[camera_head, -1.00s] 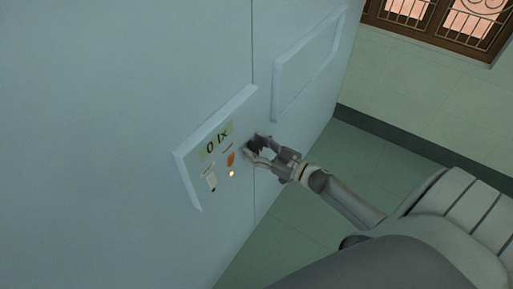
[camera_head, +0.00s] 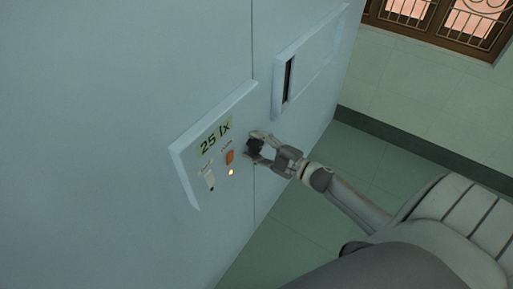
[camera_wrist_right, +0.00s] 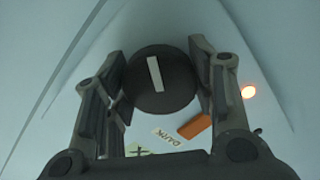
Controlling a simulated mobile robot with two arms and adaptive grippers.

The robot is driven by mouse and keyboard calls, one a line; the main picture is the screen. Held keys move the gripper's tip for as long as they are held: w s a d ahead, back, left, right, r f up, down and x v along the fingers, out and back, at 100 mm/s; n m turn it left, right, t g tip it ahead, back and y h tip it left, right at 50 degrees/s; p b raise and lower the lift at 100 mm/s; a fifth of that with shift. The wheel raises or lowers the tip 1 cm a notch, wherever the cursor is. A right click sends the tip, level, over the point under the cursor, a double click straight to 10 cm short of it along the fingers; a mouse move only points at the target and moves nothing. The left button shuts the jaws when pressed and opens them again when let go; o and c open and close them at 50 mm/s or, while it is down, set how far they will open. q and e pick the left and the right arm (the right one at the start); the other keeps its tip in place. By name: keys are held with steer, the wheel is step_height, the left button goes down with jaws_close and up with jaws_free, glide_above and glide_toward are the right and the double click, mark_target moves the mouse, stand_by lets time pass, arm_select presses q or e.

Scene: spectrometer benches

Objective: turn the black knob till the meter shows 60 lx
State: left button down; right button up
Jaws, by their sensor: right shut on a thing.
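The black knob (camera_head: 254,146) sits on the control panel at the right of the meter. In the right wrist view the knob (camera_wrist_right: 162,82) is round, with a pale pointer bar that stands nearly upright, tilted slightly. My right gripper (camera_head: 257,147) has its two fingers on either side of the knob and is shut on it; the right wrist view shows the same fingers (camera_wrist_right: 162,85). The meter (camera_head: 215,139) reads 25 lx. My left gripper is not in view.
An orange switch (camera_head: 229,157), a glowing orange lamp (camera_head: 231,172) and a white switch (camera_head: 210,181) are on the same panel. A second framed panel (camera_head: 308,62) has a dark gap at its left side. Green floor (camera_head: 300,200) is open below.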

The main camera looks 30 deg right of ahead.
steer(key=n+b, duration=0.1)
steer(key=n, duration=0.2)
steer(key=n+b, duration=0.2)
steer(key=n, duration=0.1)
steer(key=shift+f+n, duration=0.2)
steer(key=shift+n, duration=0.1)
steer(key=shift+r+n+b, duration=0.1)
steer(key=shift+n+b, duration=1.1)
steer(key=shift+n, duration=1)
steer(key=o, duration=1.1)
steer(key=shift+r, duration=0.1)
steer(key=v, duration=1.2)
